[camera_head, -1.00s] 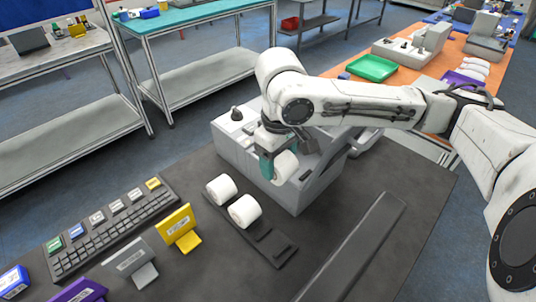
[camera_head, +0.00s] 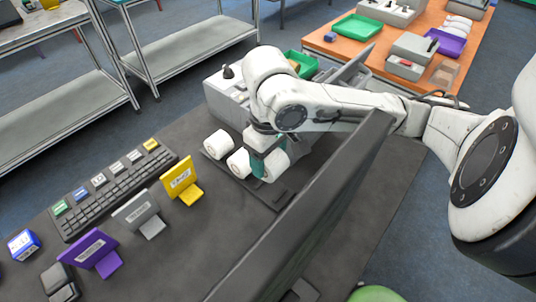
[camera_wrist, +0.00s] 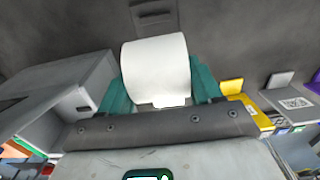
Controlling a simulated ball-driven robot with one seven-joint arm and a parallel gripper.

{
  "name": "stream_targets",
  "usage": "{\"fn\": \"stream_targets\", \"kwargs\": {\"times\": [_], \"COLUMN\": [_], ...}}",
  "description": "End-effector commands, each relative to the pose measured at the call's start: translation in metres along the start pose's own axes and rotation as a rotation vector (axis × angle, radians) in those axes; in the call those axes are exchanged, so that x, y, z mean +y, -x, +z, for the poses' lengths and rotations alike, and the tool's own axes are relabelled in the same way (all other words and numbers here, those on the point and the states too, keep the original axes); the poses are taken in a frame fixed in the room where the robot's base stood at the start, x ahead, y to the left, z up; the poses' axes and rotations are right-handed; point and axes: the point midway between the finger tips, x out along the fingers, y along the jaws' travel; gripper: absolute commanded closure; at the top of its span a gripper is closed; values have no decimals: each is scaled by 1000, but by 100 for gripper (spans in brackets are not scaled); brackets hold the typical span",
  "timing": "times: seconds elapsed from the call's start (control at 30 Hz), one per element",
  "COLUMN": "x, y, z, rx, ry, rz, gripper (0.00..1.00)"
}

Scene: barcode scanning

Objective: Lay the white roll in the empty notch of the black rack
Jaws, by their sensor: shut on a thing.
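My gripper (camera_head: 266,170) has its teal fingers shut on a white roll (camera_head: 277,162). In the wrist view the roll (camera_wrist: 155,68) sits between the two teal fingers (camera_wrist: 160,97). The black rack (camera_head: 272,194) lies on the dark table, with two other white rolls (camera_head: 218,144) (camera_head: 239,163) in its far-left part. The held roll is over the rack, just right of the second roll. The fingers hide part of the rack below, so I cannot tell whether the roll touches it.
A grey machine (camera_head: 222,100) stands behind the rack. A large dark panel (camera_head: 310,215) rises close in front on the right. A yellow stand (camera_head: 180,178), grey stand (camera_head: 137,209), purple stand (camera_head: 93,249) and black keyboard (camera_head: 112,190) are on the left. Bare table lies between the yellow stand and rack.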

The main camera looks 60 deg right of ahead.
Motion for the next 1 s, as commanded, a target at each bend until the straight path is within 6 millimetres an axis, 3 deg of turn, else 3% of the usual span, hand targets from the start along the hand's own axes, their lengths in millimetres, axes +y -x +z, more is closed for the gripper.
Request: {"fn": "stream_targets", "kwargs": {"times": [0.1, 0.7, 1.0], "x": [0, 0, 0], "y": [-16, -68, -75], "z": [0, 0, 0], "rx": [0, 0, 0], "ry": [0, -1, 0], "rz": [0, 0, 0], "gripper": [70, 70, 70]}}
